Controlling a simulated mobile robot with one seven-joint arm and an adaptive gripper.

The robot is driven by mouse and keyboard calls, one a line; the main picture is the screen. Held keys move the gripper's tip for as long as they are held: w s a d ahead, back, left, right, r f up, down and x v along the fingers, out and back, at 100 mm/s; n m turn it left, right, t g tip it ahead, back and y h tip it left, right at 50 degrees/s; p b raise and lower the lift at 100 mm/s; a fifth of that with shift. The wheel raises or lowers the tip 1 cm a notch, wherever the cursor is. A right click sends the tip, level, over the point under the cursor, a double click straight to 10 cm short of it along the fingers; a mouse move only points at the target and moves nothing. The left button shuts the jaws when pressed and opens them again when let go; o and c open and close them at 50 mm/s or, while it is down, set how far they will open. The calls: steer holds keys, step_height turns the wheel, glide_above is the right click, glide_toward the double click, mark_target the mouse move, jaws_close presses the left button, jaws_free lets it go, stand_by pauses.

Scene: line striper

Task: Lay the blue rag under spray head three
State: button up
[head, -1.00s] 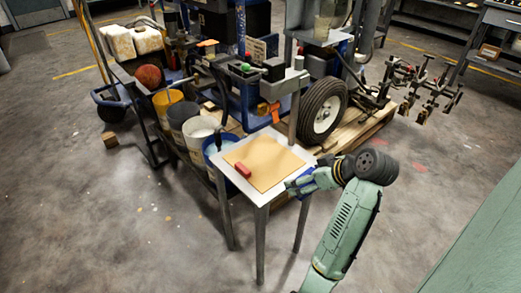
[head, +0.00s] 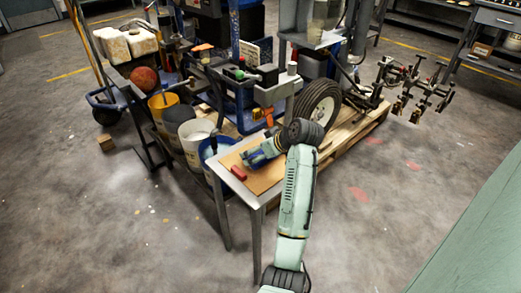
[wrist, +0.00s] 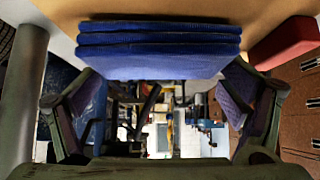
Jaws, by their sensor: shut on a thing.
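The blue rag (wrist: 160,52) is a folded, layered pad across the top of the wrist view, between the tips of my two fingers. My gripper (head: 252,157) is shut on it, over the tan board on the small table. In the head view, blue shows at the gripper, but I cannot clearly tell rag from fingers there. Whether the rag touches the board is unclear. A row of dark nozzle-like fittings, perhaps the spray heads (head: 415,83), stands out on a bar at the right; their numbers are not readable.
A red block (head: 238,173) lies on the table's tan board (head: 269,181), beside the gripper; the wrist view shows it too (wrist: 285,42). Buckets (head: 195,140) stand behind the table. The striper's wheel (head: 318,109) rests on a wooden pallet.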

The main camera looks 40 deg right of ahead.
steer(key=shift+s+f, duration=0.15)
steer(key=shift+f, duration=0.05)
steer(key=shift+f, duration=0.1)
steer(key=o, duration=0.9)
steer(key=b+v, duration=0.1)
steer(key=v, duration=1.1)
steer(key=shift+d, duration=0.1)
